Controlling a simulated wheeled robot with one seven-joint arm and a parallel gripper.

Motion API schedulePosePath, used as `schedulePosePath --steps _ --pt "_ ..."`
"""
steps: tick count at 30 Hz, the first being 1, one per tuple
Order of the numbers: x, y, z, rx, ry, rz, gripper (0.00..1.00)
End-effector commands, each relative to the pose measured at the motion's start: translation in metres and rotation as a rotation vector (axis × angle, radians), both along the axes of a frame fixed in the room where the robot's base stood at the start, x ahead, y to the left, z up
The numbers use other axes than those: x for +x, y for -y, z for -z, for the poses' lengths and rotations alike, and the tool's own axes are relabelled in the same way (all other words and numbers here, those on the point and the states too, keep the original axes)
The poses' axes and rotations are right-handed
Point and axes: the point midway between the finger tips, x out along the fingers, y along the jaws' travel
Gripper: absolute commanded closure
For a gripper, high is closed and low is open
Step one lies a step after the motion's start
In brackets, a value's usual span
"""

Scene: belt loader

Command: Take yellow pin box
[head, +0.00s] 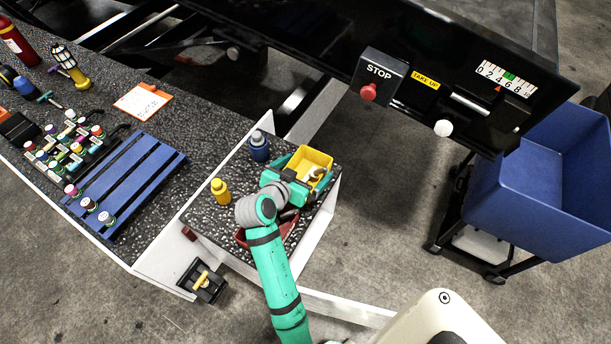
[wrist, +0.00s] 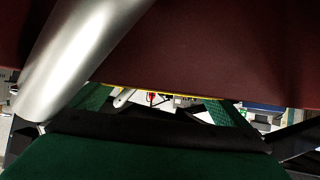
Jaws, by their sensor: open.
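The yellow pin box (head: 313,155) is an open-topped yellow bin on the small speckled side shelf, near its far right corner in the head view. My gripper (head: 303,172) is at the near side of the box, with its teal fingers apart by the box's sides. I cannot tell whether they touch it. In the wrist view my gripper (wrist: 160,108) shows two green fingers, with a thin yellow edge between them. Dark red and silver surfaces fill much of that view. My arm hides part of the shelf.
A yellow bottle (head: 221,191) and a dark blue bottle (head: 259,146) stand left of the box. A dark red bin (head: 242,238) sits partly under my arm. The black loader panel with a red stop button (head: 368,92) lies beyond. A blue cart bin (head: 545,185) stands right.

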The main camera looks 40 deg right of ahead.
Motion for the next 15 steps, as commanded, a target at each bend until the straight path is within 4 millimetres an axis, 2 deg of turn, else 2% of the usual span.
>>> schedulePosePath --steps 4,9,15 --pt "-0.0001 -0.0002 -0.0001 0.000 0.000 0.000 0.00" --pt "-0.0001 -0.0003 -0.0002 0.000 0.000 0.000 0.38" --pt "-0.0001 -0.0003 -0.0007 0.000 0.002 0.000 0.38"
